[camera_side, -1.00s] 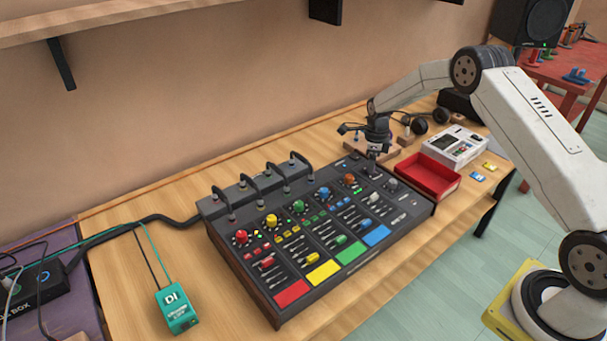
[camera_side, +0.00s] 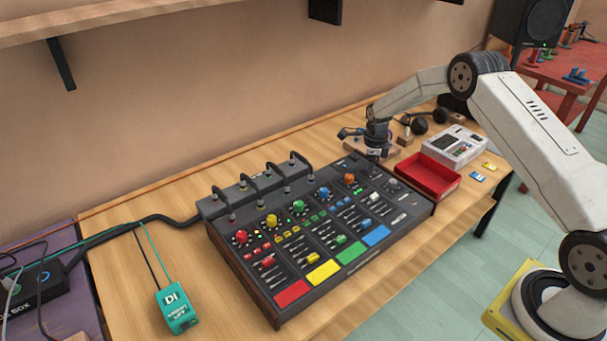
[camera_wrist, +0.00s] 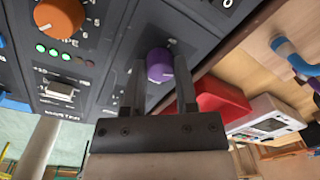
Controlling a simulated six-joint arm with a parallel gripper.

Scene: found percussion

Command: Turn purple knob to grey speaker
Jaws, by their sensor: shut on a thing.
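The purple knob (camera_wrist: 160,66) shows in the wrist view on the dark mixer panel (camera_wrist: 205,38), near the panel's edge. My gripper (camera_wrist: 159,76) has a finger on each side of the knob and is shut on it. In the side view my gripper (camera_side: 378,153) points down at the far right end of the mixer (camera_side: 262,297) and hides the knob. A small pale mark sits just above the knob in the wrist view, too small to read as a grey speaker.
An orange knob (camera_wrist: 60,17) is left of my gripper in the wrist view. A red tray (camera_side: 430,180) and a white device (camera_side: 457,146) stand right of the mixer. Black cable loops (camera_side: 250,180) rise behind it. A green box (camera_side: 175,309) lies at front left.

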